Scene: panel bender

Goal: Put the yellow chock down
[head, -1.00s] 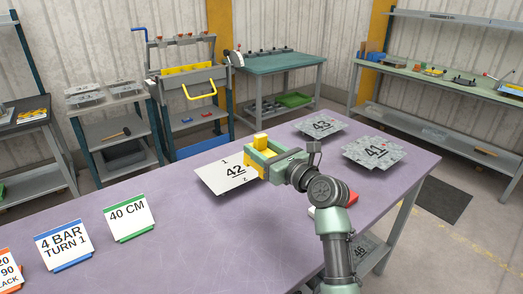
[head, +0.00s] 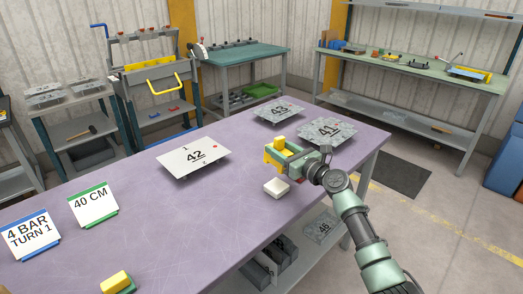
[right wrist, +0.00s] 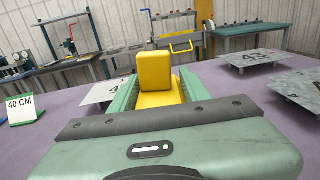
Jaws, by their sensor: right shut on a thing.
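The yellow chock (head: 279,142) is held between the green fingers of my right gripper (head: 283,152). In the right wrist view the chock (right wrist: 155,75) stands upright between the fingers, with a lower yellow part in front of my palm. In the head view the gripper and chock are over the right part of the purple table (head: 150,222), behind a small white block (head: 277,187). I cannot tell whether the chock touches the tabletop.
Plate 42 (head: 194,157) lies left of my gripper; plates 43 (head: 279,112) and 41 (head: 327,131) lie behind it. Signs 40 CM (head: 94,204) and 4 BAR (head: 30,235) stand at the left. The table's middle is clear.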

